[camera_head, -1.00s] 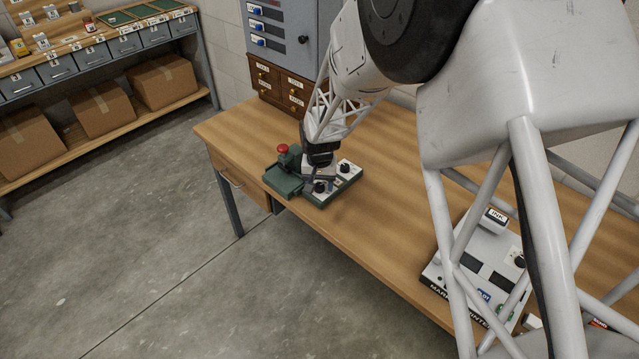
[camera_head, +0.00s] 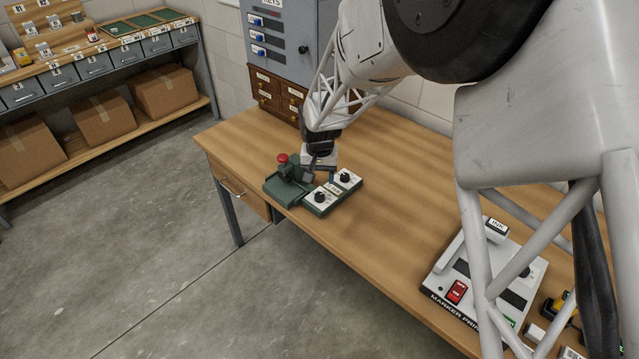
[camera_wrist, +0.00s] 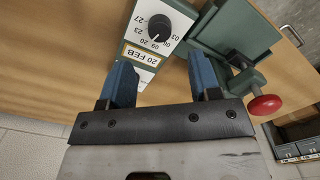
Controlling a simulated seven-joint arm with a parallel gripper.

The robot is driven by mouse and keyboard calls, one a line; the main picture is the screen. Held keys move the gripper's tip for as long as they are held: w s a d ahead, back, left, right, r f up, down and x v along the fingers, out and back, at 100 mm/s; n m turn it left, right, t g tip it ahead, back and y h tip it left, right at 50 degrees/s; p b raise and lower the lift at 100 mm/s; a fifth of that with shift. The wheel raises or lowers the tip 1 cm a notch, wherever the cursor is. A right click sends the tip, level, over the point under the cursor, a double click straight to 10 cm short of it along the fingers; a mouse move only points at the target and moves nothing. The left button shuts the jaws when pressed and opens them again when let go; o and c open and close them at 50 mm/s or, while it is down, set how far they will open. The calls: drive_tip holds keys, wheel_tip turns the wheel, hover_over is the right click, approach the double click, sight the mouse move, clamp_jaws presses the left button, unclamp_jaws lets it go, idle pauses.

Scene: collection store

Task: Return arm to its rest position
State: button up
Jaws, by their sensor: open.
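My gripper (camera_head: 318,175) is over the wooden desk (camera_head: 400,220), just behind the green device with two black dials and a red knob (camera_head: 282,159). In the wrist view my gripper (camera_wrist: 162,85) shows two blue fingers spread apart with nothing between them. Beyond the fingers is a white dial panel (camera_wrist: 160,25) with a label reading 20 FEB. The red knob (camera_wrist: 264,105) is to the right of the fingers there. I cannot tell the exact height of the fingers above the desk.
A marker printer (camera_head: 480,275) sits at the desk's front right, partly behind my arm. A grey key cabinet (camera_head: 285,45) and small wooden drawers (camera_head: 266,90) stand at the back. A shelf (camera_head: 135,130) with cardboard boxes is at the left. The middle of the desk is clear.

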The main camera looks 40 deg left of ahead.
drive_tip(key=shift+r, duration=0.35)
idle(0.4)
drive_tip(key=shift+w+d+r, duration=0.1)
drive_tip(key=shift+d+r, duration=0.05)
drive_tip(key=w+d+r+m, duration=0.1)
drive_tip(key=w+d+r, duration=0.2)
drive_tip(key=d+r, duration=0.5)
drive_tip(key=w+d+r+m, duration=0.1)
drive_tip(key=w+d+r, duration=0.15)
drive_tip(key=d, duration=0.95)
drive_tip(key=w+d+r+m, duration=0.1)
drive_tip(key=w+d+r, duration=0.1)
drive_tip(key=d+r, duration=0.6)
drive_tip(key=s+d+r+m+t, duration=0.1)
drive_tip(key=s+d+r, duration=0.15)
drive_tip(key=d, duration=0.65)
drive_tip(key=s+d+r+m, duration=0.15)
drive_tip(key=s+d, duration=0.25)
drive_tip(key=d, duration=0.6)
drive_tip(key=s+d+r+t, duration=0.1)
drive_tip(key=s+d+r, duration=0.15)
drive_tip(key=d, duration=0.65)
drive_tip(key=s+d+f+m, duration=0.1)
drive_tip(key=s+d+m, duration=0.1)
drive_tip(key=s+d, duration=1)
drive_tip(key=shift+s+t, duration=0.3)
drive_tip(key=shift+s, duration=0.6)
